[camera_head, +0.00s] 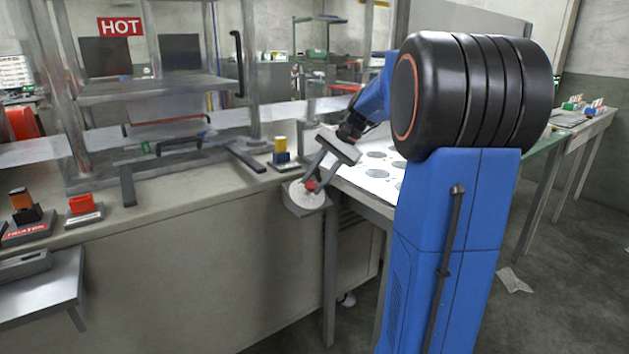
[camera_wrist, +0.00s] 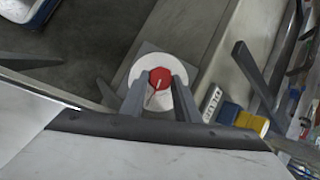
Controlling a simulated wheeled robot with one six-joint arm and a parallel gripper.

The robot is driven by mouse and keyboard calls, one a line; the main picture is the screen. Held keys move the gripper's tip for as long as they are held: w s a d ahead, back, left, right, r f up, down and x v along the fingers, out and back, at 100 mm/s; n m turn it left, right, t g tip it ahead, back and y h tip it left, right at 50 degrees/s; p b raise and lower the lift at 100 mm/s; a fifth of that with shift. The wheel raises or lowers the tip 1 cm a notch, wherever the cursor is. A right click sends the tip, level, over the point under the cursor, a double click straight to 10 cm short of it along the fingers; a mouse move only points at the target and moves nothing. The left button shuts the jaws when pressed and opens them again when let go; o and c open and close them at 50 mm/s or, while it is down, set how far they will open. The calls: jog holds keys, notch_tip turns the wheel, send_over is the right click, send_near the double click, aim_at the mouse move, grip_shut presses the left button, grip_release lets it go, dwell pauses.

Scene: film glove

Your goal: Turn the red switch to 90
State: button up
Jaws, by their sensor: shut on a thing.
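The red switch (camera_head: 312,185) is a small red knob on a round white dial (camera_head: 306,197), set on a grey box at the front corner of the bench. In the wrist view the red switch (camera_wrist: 159,79) has a pale pointer line and sits at the centre of the white dial (camera_wrist: 138,73). My gripper (camera_head: 314,177) reaches down to the knob from the right. In the wrist view its two fingers (camera_wrist: 160,90) lie on either side of the knob, shut on it. The dial's markings are too small to read.
A yellow and blue switch (camera_head: 281,150) stands on the bench behind the dial. A white table with round grey marks (camera_head: 376,172) lies beneath my arm.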

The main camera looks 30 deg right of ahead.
jog(key=shift+m+t, duration=0.3)
jog(key=shift+m, duration=0.2)
dwell(0.3)
jog(key=o, duration=1)
jog(key=shift+o, duration=0.2)
jog(key=shift+d, duration=0.1)
jog(key=v, duration=1.7)
jog(key=shift+s+d, duration=0.15)
jog(key=shift+d, duration=0.05)
